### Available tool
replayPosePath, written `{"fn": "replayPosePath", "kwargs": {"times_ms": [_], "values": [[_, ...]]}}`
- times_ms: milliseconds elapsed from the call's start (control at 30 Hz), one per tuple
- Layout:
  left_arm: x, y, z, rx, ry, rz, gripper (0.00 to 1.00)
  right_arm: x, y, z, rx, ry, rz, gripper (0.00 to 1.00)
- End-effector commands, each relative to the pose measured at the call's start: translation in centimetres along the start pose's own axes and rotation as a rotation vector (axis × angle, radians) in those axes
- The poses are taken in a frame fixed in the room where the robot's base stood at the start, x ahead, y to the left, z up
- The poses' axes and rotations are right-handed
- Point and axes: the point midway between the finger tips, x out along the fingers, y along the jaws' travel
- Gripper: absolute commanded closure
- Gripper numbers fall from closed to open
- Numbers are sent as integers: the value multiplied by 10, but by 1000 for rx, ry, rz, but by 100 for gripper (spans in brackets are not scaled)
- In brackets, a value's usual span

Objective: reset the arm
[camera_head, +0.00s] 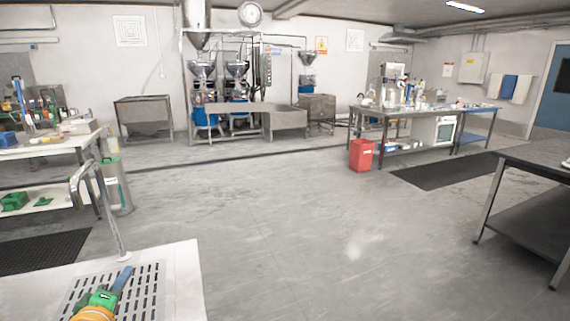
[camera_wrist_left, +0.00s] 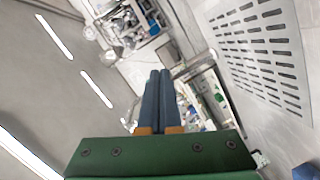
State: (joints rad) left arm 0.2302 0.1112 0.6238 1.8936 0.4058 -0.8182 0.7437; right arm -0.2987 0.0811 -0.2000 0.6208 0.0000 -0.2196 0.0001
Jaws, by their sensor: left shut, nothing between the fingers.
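My left gripper (camera_head: 124,277) shows at the lower left of the head view, with blue fingers and a green and orange body. It is over the slotted grate of the white counter (camera_head: 180,270), and I cannot tell its exact height. In the left wrist view its two blue fingers (camera_wrist_left: 158,75) lie side by side, shut and empty. My right gripper is in neither view.
A curved metal tap (camera_head: 115,215) rises from the counter's back edge. The slotted grate also shows in the left wrist view (camera_wrist_left: 258,45). A dark table (camera_head: 540,165) stands at right, a red bin (camera_head: 361,155) farther back. Grinding machines (camera_head: 235,85) line the back wall. The middle floor is clear.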

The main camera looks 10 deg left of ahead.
Motion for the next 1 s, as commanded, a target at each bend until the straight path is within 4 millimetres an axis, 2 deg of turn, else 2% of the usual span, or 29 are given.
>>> {"fn": "replayPosePath", "kwargs": {"times_ms": [167,267,400,500,700,867,900,1000], "values": [[-22,-32,62,301,-181,-114,100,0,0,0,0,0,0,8],[-44,-56,101,495,-312,-176,100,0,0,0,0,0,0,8],[-89,-93,151,769,-522,-248,100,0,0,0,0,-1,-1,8],[-127,-117,180,942,-676,-279,100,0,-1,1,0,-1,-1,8],[-204,-151,216,1204,-957,-297,100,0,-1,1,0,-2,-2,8],[-267,-169,231,1363,-1176,-280,100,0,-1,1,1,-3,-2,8],[-269,-175,235,1377,-1199,-282,100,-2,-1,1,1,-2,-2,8],[-258,-198,248,1373,-1211,-294,100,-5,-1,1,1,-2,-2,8]]}}
